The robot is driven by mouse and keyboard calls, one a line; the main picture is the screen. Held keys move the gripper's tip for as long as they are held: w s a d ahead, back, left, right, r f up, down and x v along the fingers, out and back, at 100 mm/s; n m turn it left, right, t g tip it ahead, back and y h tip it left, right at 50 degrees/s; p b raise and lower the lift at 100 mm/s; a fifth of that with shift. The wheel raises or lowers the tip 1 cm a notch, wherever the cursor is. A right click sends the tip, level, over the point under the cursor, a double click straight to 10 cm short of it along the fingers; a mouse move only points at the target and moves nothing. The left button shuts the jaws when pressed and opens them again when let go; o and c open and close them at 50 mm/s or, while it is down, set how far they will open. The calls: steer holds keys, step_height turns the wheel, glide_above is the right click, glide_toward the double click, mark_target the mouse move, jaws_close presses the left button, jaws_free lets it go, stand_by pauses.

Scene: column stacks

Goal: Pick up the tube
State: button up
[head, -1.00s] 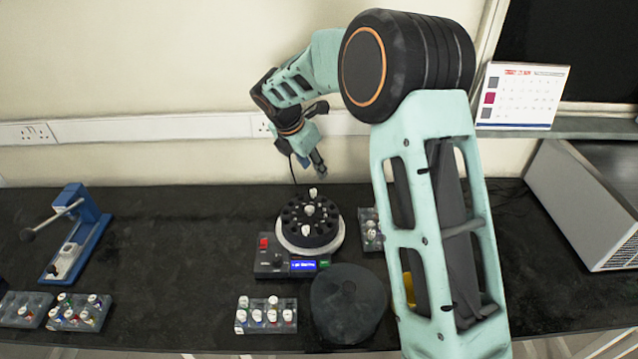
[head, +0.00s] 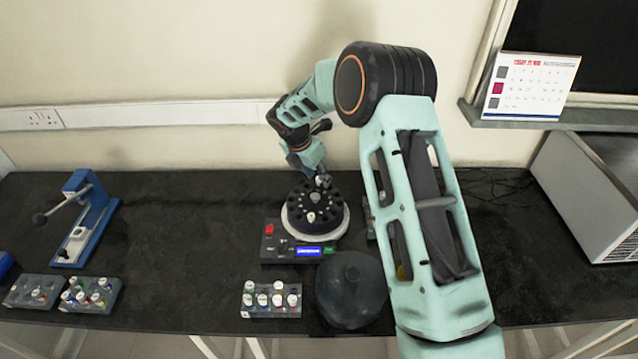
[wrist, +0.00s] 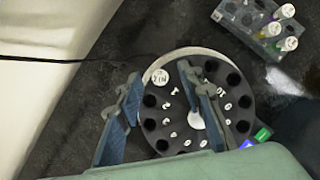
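A black round rotor (head: 335,213) sits in a centrifuge on the bench, with white-capped tubes in its rim. One white-capped tube (wrist: 160,77) stands at the rotor's edge in the wrist view. My gripper (wrist: 160,74) is open above the rotor, with its blue-grey fingertips on either side of this cap in the picture; a gap shows on both sides. In the head view my gripper (head: 321,180) is at the rotor's far side and hides most of that tube. Another capped tube (head: 311,217) stands at the rotor's front.
The centrifuge panel (head: 300,251) is in front of the rotor. A dark round lid (head: 350,290) and a rack of capped tubes (head: 271,300) lie nearer. Another rack (wrist: 262,22) is beside the centrifuge. More racks and a blue press (head: 90,230) stand left. The bench between is clear.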

steer(key=shift+w+d+f, duration=0.1)
steer(key=shift+w+f, duration=0.05)
steer(key=shift+f, duration=0.15)
steer(key=shift+c, duration=0.3)
steer(key=c, duration=0.7)
